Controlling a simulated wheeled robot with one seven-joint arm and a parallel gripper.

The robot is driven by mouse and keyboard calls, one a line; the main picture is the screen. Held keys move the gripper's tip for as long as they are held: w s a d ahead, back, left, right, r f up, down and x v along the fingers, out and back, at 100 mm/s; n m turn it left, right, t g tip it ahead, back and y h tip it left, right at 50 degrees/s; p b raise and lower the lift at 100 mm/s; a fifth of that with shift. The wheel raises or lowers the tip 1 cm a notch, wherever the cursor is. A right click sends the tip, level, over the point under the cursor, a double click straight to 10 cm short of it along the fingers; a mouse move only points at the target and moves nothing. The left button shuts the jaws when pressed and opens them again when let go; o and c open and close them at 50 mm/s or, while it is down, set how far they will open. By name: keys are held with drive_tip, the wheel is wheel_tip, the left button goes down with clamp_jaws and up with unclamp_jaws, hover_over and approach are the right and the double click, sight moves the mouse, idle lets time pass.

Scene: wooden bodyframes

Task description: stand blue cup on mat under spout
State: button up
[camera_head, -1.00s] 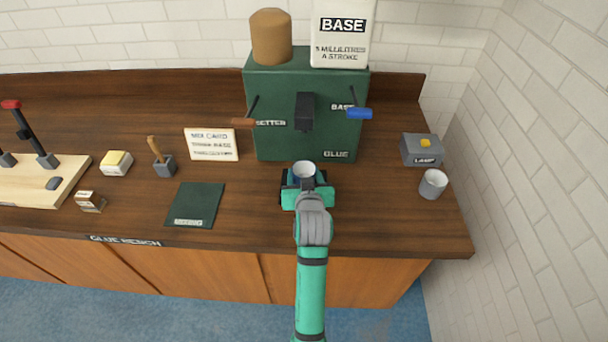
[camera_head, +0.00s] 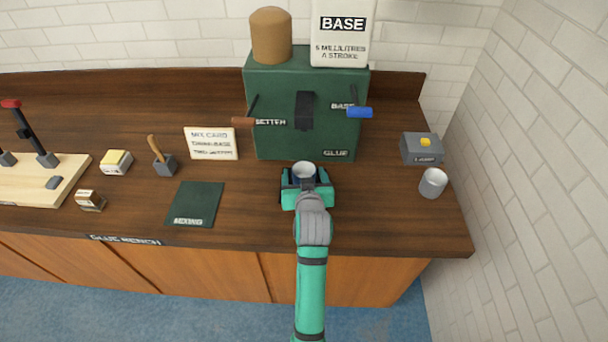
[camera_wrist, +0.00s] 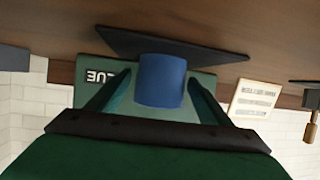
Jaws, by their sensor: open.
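The blue cup (camera_wrist: 162,82) stands upright on a dark mat (camera_wrist: 215,55) in the wrist view, which is upside down. In the head view the cup (camera_head: 304,170) shows its pale inside, below and in front of the black spout (camera_head: 304,111) on the green glue machine (camera_head: 270,145). My gripper (camera_head: 306,184) is at the cup, from the front. Its fingers (camera_wrist: 160,75) are apart, one on each side of the cup, with a gap showing. My gripper hides most of the mat in the head view.
A grey-white cup (camera_head: 433,183) and a grey lamp box (camera_head: 421,149) stand to the right. A dark green mixing mat (camera_head: 195,203) lies empty to the left. A mix card (camera_head: 211,144) stands behind it. Brown (camera_head: 242,122) and blue (camera_head: 359,113) handles stick out from the machine.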

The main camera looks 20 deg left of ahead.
drive_tip(key=v, duration=1)
drive_tip(key=shift+s+d+r, duration=0.1)
drive_tip(key=shift+s+d, duration=0.05)
drive_tip(key=shift+s, duration=0.2)
